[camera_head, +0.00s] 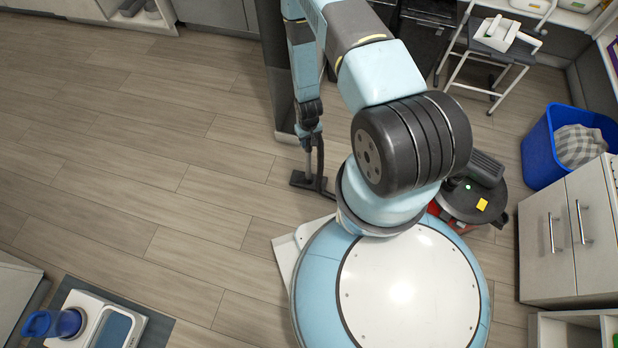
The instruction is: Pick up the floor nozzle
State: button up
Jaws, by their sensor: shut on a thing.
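The floor nozzle (312,182) is dark, with a flat foot and an upright neck, and shows in the head view left of my round base. My gripper (309,138) points down above the foot and is shut on the nozzle's neck. The foot is at or close to the floor; I cannot tell whether it touches. The exact grip is small and partly hidden by the fingers.
A red and black vacuum body (470,203) stands right of my arm. A blue bin (541,152) holding grey cloth and a white cabinet (561,240) are on the right. A grey mat (155,335) lies lower left. The wooden floor (130,150) on the left is clear.

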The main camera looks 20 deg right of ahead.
jog(key=c, duration=0.3)
jog(key=shift+r, duration=0.1)
jog(key=shift+c, duration=0.2)
